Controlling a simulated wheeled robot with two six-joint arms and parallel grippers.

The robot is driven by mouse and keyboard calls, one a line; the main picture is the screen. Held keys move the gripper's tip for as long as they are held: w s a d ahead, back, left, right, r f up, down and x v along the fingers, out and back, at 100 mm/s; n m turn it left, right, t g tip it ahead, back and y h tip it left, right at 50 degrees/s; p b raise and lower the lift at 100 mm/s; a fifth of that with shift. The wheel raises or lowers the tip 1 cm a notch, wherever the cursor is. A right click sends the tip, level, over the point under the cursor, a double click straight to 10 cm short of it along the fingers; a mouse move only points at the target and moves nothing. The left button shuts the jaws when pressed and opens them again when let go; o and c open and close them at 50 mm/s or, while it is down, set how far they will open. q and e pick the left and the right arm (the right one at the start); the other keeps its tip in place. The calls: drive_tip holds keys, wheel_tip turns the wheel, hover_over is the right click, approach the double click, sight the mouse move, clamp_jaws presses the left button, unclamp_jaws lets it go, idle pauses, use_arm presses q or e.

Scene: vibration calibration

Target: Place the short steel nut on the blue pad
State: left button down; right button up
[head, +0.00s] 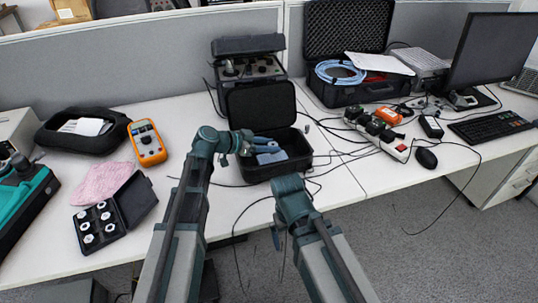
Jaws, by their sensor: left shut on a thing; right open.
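My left gripper (258,147) reaches in from the left over the open black case (287,173) in the middle of the table. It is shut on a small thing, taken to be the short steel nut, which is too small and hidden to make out. Blue padding (272,158) lies inside the case, just below and beside the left gripper; I cannot tell whether they touch. My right gripper (280,238) is open, lower in the view, in front of the table's front edge and apart from the case.
A small open black box (85,247) with several round metal pieces stands at left, near a pink cloth (103,182) and an orange multimeter (147,143). A power strip (377,132) and cables lie right of the case. Bare table shows around x left of my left arm.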

use_arm(q)
drive_tip(key=shift+f+b, duration=0.95)
drive_tip(key=shift+f, duration=0.45)
use_arm(e)
drive_tip(key=shift+f, duration=1.4)
use_arm(q)
drive_tip(key=shift+f, duration=0.15)
drive_tip(key=shift+c, duration=2.1)
unclamp_jaws()
use_arm(e)
drive_tip(key=shift+f, duration=0.1)
use_arm(q)
drive_tip(key=shift+a+r, duration=0.1)
drive_tip(key=shift+r, duration=0.25)
drive_tip(key=p+v, duration=0.5)
drive_tip(key=v, duration=0.6)
drive_tip(key=shift+s+a, duration=0.25)
drive_tip(key=shift+a, duration=0.05)
use_arm(e)
drive_tip(key=shift+r, duration=2.75)
